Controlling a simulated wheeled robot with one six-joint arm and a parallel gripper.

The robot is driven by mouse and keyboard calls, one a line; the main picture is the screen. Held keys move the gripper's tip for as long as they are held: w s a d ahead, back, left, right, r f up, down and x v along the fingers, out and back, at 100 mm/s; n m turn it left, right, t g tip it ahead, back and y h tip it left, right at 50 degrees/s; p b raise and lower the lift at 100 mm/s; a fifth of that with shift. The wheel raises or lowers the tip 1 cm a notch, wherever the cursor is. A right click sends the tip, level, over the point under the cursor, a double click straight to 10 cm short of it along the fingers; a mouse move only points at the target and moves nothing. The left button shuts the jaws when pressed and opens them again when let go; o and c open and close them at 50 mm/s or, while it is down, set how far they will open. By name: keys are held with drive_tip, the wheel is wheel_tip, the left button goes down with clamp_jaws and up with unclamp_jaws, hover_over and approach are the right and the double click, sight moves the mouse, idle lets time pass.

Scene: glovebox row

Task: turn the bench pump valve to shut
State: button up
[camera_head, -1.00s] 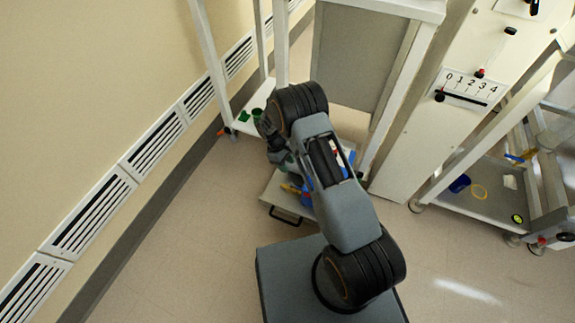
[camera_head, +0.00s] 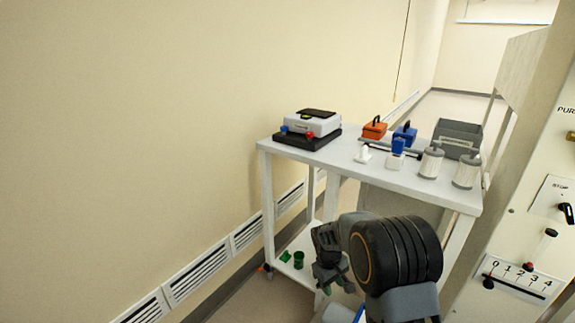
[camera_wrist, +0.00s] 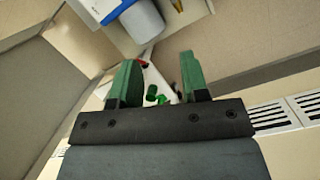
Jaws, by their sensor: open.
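The bench (camera_head: 410,190) has a white top with several items on it. At its back left, a grey-white device (camera_head: 312,124) on a black base carries a red knob (camera_head: 310,135) and a blue knob (camera_head: 284,129). A white fitting with a blue top (camera_head: 397,147) stands mid-bench. I cannot tell which of these is the pump valve, or its setting. My gripper (camera_head: 333,280) is in front of the bench, below its top, touching nothing visible. In the wrist view its green fingers (camera_wrist: 160,80) are apart with nothing gripped.
A panel with a numbered scale (camera_head: 518,277) is at right. The wall is at left.

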drive_tip(key=s+d+r+m+t+p, duration=0.1)
drive_tip(key=s+r+p, duration=0.5)
drive_tip(key=r, duration=0.7)
drive_tip(key=s+r+m+t+y+p, duration=0.1)
drive_tip(key=s+r+p, duration=0.5)
drive_tip(key=r, duration=0.7)
drive_tip(key=s+d+r+m+t+y+p, duration=0.1)
drive_tip(key=s+r+m+t+p, duration=0.2)
drive_tip(key=s+r+p, duration=0.4)
wheel_tip(320, 180, up, 7)
drive_tip(key=shift+d+f+m+p, duration=0.2)
drive_tip(key=shift+d+m+p, duration=0.1)
drive_tip(key=shift+m+p, duration=0.3)
